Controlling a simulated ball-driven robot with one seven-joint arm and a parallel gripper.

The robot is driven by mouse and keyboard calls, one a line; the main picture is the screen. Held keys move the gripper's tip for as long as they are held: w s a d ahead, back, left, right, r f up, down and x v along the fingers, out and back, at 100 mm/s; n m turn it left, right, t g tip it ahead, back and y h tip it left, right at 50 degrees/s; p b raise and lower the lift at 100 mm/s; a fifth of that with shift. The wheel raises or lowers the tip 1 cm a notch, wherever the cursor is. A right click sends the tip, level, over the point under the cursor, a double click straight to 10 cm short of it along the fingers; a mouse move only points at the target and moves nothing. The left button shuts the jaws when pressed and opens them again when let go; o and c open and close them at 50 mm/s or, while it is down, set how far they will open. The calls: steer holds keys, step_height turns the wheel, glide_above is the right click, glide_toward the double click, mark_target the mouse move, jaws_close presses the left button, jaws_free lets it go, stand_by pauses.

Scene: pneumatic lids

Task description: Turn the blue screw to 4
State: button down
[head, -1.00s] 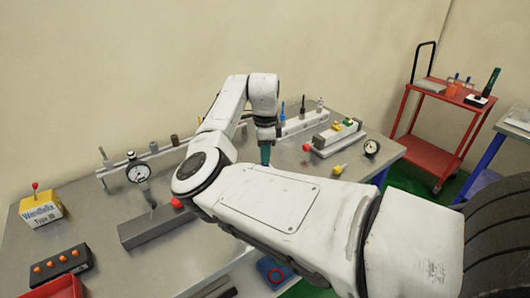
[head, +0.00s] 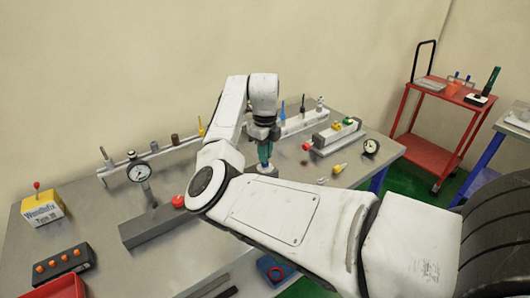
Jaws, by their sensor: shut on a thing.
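My gripper (head: 265,140) is above the middle of the grey table and points down. It is shut on a teal, handle-like thing (head: 265,152), which stands upright below it. A small pale block (head: 267,170) shows at the lower end of the teal thing. I cannot tell whether the two touch. I cannot make out the blue screw; the arm and gripper may hide it. A round dial gauge (head: 139,172) stands on a post at the grey bar (head: 150,227) on the left. Another dial gauge (head: 371,147) is near the table's right side. The numbers are too small to read.
A rack (head: 303,121) with a blue pin and others stands behind, right of my gripper. Right of it are a grey fixture (head: 333,141) and a small yellow-tipped part (head: 338,169). A yellow-and-white box (head: 42,211) is at left, a red cart (head: 434,158) at right.

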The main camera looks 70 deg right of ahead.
stand_by(0.4)
steer(key=c, duration=1.2)
jaws_free()
steer(key=shift+o, duration=0.2)
steer(key=shift+r, duration=0.1)
step_height(320, 180, up, 11)
steer(key=b, duration=0.1)
steer(key=shift+f, duration=0.2)
